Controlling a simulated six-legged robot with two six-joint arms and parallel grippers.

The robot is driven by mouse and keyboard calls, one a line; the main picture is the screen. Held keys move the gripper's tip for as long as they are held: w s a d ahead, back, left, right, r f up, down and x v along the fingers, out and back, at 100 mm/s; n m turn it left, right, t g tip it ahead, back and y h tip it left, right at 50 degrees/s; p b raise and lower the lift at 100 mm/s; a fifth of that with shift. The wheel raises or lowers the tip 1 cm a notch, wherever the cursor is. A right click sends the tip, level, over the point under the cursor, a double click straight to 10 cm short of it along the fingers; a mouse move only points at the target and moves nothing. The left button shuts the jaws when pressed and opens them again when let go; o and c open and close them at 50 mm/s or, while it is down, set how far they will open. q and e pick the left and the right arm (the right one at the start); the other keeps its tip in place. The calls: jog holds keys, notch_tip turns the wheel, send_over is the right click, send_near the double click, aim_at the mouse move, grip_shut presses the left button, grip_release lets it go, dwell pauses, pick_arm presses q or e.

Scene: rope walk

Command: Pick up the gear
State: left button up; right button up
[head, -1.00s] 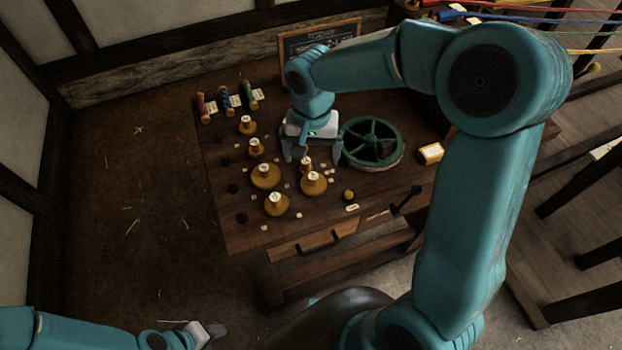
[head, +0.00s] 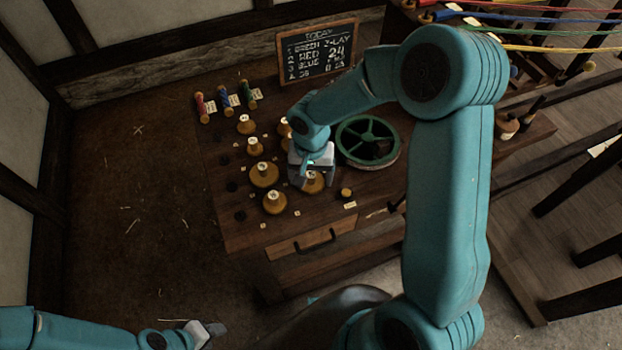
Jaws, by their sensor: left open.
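Several round, amber-brown, gear-like pieces with pale labelled knobs stand on the wooden bench (head: 236,215). One of these gears (head: 264,175) is at the middle left, and another (head: 275,203) is near the front. My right gripper (head: 312,182) points down over a third gear (head: 313,187), with a finger to each side of it. The gripper partly hides this gear, and I cannot tell if the fingers touch it. My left gripper (head: 212,332) is open and empty, low at the left, away from the bench.
A green spoked wheel (head: 368,140) lies right of my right gripper. A chalkboard (head: 317,50) stands at the back, with coloured spools (head: 226,103) at the back left. A small amber piece (head: 346,193) is near the front. A drawer (head: 312,238) is below the front edge.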

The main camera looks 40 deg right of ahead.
jog(key=c, duration=0.6)
jog(key=shift+o, duration=0.2)
jog(key=shift+w+d+r, duration=0.1)
jog(key=shift+r, duration=0.55)
notch_tip(320, 180, up, 18)
notch_tip(320, 180, up, 5)
jog(key=p, duration=0.4)
send_over(311, 174)
jog(key=shift+f, duration=0.1)
